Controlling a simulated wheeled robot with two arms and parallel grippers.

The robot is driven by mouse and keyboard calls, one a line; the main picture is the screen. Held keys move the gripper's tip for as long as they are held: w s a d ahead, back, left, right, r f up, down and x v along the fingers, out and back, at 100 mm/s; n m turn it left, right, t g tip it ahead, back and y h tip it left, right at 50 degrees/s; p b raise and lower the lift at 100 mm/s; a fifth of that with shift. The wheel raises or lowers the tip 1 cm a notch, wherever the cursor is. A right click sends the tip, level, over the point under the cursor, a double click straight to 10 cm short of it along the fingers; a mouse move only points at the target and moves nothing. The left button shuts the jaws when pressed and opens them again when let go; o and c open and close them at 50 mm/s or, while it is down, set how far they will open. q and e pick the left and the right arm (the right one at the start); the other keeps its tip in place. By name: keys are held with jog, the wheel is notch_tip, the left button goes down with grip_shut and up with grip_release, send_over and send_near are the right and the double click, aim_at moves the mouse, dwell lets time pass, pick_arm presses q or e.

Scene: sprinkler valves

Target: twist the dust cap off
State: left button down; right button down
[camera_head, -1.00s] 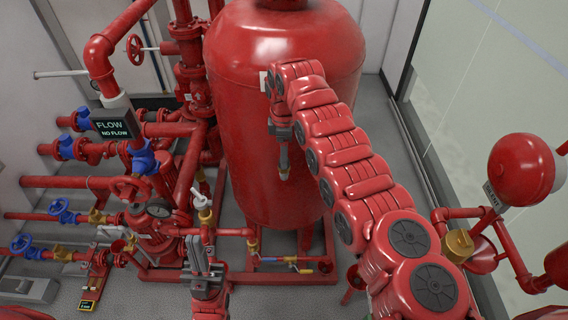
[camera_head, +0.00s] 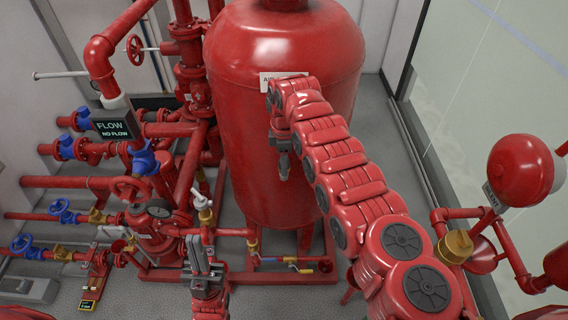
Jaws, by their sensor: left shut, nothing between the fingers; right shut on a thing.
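My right gripper (camera_head: 284,166) hangs point-down in front of the big red tank, at the end of the arm that reaches across from the lower right. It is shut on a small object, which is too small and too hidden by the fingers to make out. My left gripper (camera_head: 199,252) points up at the lower middle, near the gauge and the brass valves. It is shut and empty. A brass fitting (camera_head: 455,246) sits on the red pipe at the right, well apart from both grippers. I cannot tell for certain which part is the dust cap.
The red tank (camera_head: 270,110) fills the middle. Red pipes with blue valves (camera_head: 143,160) crowd the left, beside a FLOW / NO FLOW display (camera_head: 114,129). A red bell (camera_head: 520,170) stands at the right. Grey floor is clear between tank and glass wall.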

jog(key=shift+c, duration=1.4)
grip_release()
jog(key=shift+r, duration=0.1)
